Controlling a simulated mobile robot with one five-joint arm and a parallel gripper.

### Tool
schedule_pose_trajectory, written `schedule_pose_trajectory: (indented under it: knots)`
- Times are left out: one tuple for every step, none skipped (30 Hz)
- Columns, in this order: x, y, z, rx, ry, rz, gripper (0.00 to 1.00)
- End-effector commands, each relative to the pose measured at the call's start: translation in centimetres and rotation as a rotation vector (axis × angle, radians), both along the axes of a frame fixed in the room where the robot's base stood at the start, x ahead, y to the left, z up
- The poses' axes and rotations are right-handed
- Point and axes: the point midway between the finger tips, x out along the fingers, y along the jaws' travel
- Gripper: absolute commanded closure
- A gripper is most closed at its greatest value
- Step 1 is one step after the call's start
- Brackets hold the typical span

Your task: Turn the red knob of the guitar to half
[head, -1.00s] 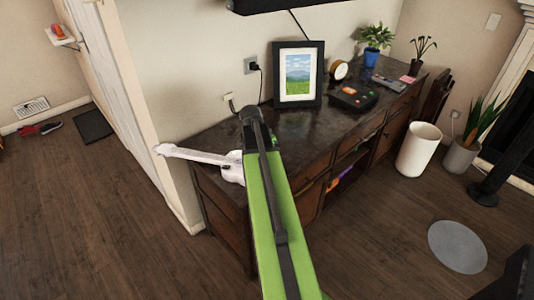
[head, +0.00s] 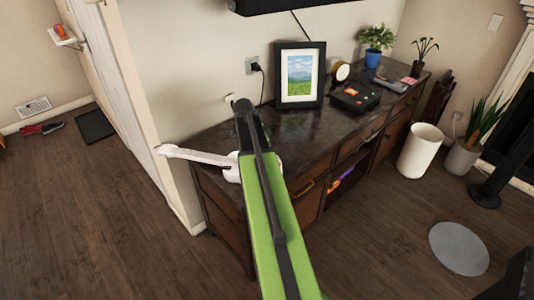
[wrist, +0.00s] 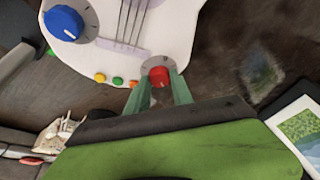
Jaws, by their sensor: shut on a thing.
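The white toy guitar (head: 222,160) lies on the dark dresser top, its neck pointing left past the edge; my green arm hides part of its body in the head view. In the wrist view the guitar body (wrist: 180,32) shows a large blue knob (wrist: 64,23) at left, several small coloured buttons and the red knob (wrist: 159,77) at its lower edge. My gripper (wrist: 159,85) has its two green fingers on either side of the red knob, shut on it. The knob's dial marks are too small to read. The fingertips are hidden in the head view.
A framed picture (head: 299,75) stands on the dresser (head: 285,128) behind my arm. A dark box with coloured buttons (head: 355,98), a round clock (head: 341,71) and plants stand farther right.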

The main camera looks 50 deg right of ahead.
Motion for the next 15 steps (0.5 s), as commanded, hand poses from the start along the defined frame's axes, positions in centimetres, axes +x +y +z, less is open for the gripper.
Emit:
schedule_pose_trajectory:
  knots:
    - [0.06, 0.06, -0.03, 0.002, -0.001, -0.001, 1.0]
    - [0.05, 0.05, -0.04, 0.002, -0.001, -0.002, 1.0]
    - [0.05, 0.05, -0.04, 0.002, -0.001, -0.003, 1.0]
    - [0.04, 0.06, -0.04, 0.002, -0.001, -0.003, 1.0]
    - [0.04, 0.06, -0.04, 0.002, -0.001, -0.003, 1.0]
    - [0.04, 0.06, -0.04, 0.002, -0.001, -0.003, 1.0]
    - [0.04, 0.06, -0.04, 0.002, -0.001, -0.003, 1.0]
    - [0.04, 0.06, -0.04, 0.002, -0.001, -0.002, 1.0]
    - [0.04, 0.06, -0.04, 0.002, -0.001, -0.002, 1.0]
    - [0.03, 0.05, -0.05, 0.002, -0.001, -0.002, 1.0]
    - [0.03, 0.05, -0.05, 0.002, -0.001, -0.002, 1.0]
    - [0.03, 0.05, -0.05, 0.002, -0.001, -0.002, 0.67]
    - [0.03, 0.04, -0.04, 0.002, -0.001, -0.002, 0.63]
    - [0.03, 0.03, -0.04, 0.002, -0.001, -0.002, 0.59]
    - [0.02, 0.02, -0.03, 0.002, -0.001, -0.002, 0.54]
